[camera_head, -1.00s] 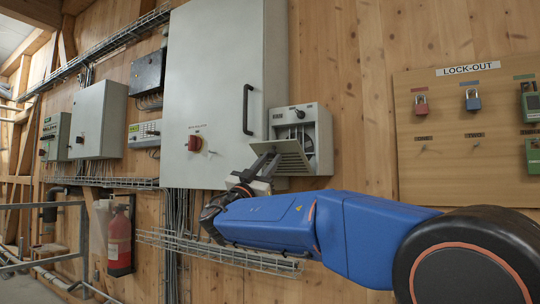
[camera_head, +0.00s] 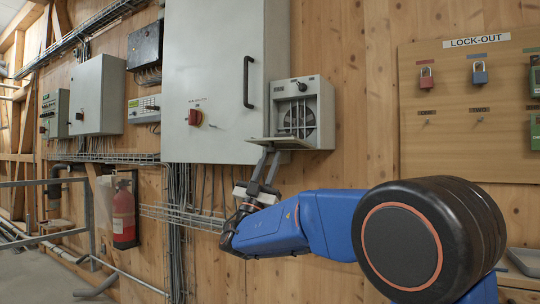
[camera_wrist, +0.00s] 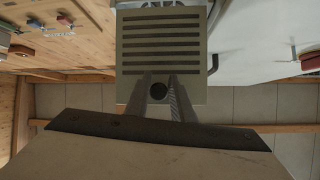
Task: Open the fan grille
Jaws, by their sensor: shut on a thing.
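The fan grille (camera_head: 283,142) is a slatted beige flap at the bottom front of a small grey fan box (camera_head: 326,110). It is swung down to about level, and the round fan (camera_head: 297,117) behind it shows. My gripper (camera_head: 270,160) comes from below, shut on the grille near its outer edge. In the wrist view the grille (camera_wrist: 160,42) shows its slots and a dark round hole near the edge. The two fingers of my gripper (camera_wrist: 160,92) lie either side of that hole. The exact contact of the fingertips is hard to see.
A large grey cabinet (camera_head: 212,90) with a black handle (camera_head: 248,82) and red switch (camera_head: 195,117) stands directly left of the fan box. A lock-out board (camera_head: 470,115) with padlocks hangs at right. A wire cable tray (camera_head: 185,217) runs below the cabinet.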

